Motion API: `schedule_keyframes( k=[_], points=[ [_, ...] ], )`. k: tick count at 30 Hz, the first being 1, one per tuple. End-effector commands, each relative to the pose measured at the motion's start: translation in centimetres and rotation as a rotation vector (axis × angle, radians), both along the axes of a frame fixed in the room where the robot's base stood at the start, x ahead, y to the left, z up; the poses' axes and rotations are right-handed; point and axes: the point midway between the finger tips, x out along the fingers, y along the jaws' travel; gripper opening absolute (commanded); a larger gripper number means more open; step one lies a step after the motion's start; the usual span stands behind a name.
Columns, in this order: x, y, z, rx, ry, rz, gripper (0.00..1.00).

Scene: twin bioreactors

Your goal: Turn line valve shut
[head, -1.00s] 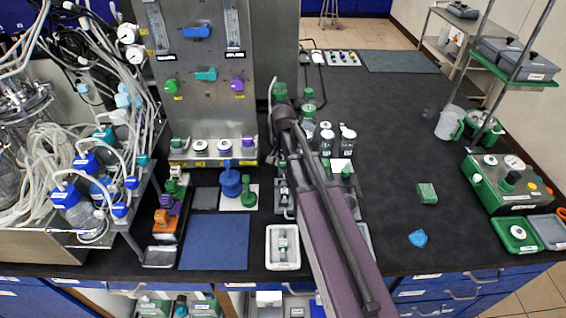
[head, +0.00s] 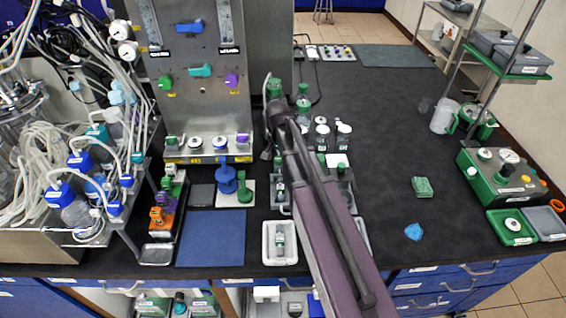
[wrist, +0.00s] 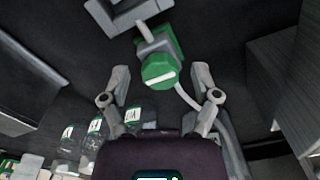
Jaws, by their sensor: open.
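A green knob with a white stripe (wrist: 160,68) sits on a grey fitting in the wrist view, with a pale tube curving away beside it. It looks like the line valve, though its label is not readable. My gripper (wrist: 161,78) is open, one finger on each side of the knob, with visible gaps and no clear contact. In the head view a green top (head: 274,87) shows just beyond the end of my arm, probably the same valve. My fingers are hidden there behind my own arm.
Bottles with green and white caps (head: 322,132) stand just right of my arm's end. A steel panel with coloured valves (head: 200,110) rises at left. A white tray (head: 267,248) sits at the front. The dark bench (head: 390,140) at right is mostly free.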

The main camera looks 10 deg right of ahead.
Motion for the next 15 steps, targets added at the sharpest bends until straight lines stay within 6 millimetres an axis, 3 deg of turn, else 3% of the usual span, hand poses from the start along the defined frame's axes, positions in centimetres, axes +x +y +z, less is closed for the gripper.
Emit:
schedule_keyframes(
  k=[15],
  points=[
    [-0.02,-0.07,0.01,0.000,0.000,0.180,0.79]
  ],
)
